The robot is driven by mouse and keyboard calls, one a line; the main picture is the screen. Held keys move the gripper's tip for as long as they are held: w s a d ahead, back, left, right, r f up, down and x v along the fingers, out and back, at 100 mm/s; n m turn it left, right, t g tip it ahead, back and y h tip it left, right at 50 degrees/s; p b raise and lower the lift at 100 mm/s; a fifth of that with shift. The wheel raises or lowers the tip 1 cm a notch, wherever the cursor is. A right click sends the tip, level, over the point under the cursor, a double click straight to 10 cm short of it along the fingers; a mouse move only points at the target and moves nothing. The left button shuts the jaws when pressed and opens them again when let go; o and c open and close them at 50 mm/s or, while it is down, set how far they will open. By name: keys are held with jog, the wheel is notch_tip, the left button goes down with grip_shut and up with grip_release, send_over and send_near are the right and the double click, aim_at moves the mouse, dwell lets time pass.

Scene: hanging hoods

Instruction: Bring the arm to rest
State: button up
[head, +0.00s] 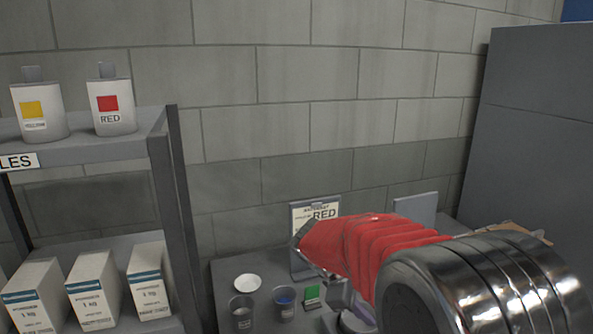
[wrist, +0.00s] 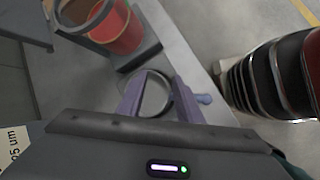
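My arm reaches from the lower right of the head view over a grey bench (head: 228,284), with its red sleeve in front of the bench's back part. In the wrist view my gripper (wrist: 158,78) has its two purple fingers apart. A round grey-rimmed dish or cup (wrist: 152,112) shows between and below the fingers; I cannot tell whether they touch it, but they do not look closed on it. In the head view the gripper is mostly hidden by the arm.
The bench holds a white dish (head: 247,283), a grey cup (head: 241,314), a cup with blue contents (head: 285,301) and a RED sign (head: 300,216). Shelves with bottles (head: 111,105) and boxes (head: 150,283) stand left. A tall grey cabinet (head: 540,110) stands right. The wrist view shows a red bucket (wrist: 124,36).

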jog(key=s+r+m+t+y, duration=0.1)
jog(key=s+m, duration=0.3)
jog(key=s, duration=0.4)
jog(key=s+r+m+t+y, duration=0.1)
jog(key=s+r+m+y, duration=0.2)
jog(key=s, duration=0.6)
jog(key=s+a+r+m+t+y, duration=0.1)
jog(key=s+r+m+t+y, duration=0.1)
jog(key=s+r+m, duration=0.2)
jog(key=s+m, duration=0.2)
jog(key=s, duration=0.2)
jog(key=shift+s+r+y, duration=0.2)
jog(key=shift+s+y, duration=0.1)
jog(key=shift+s, duration=0.05)
jog(key=shift+a, duration=0.1)
dwell(0.5)
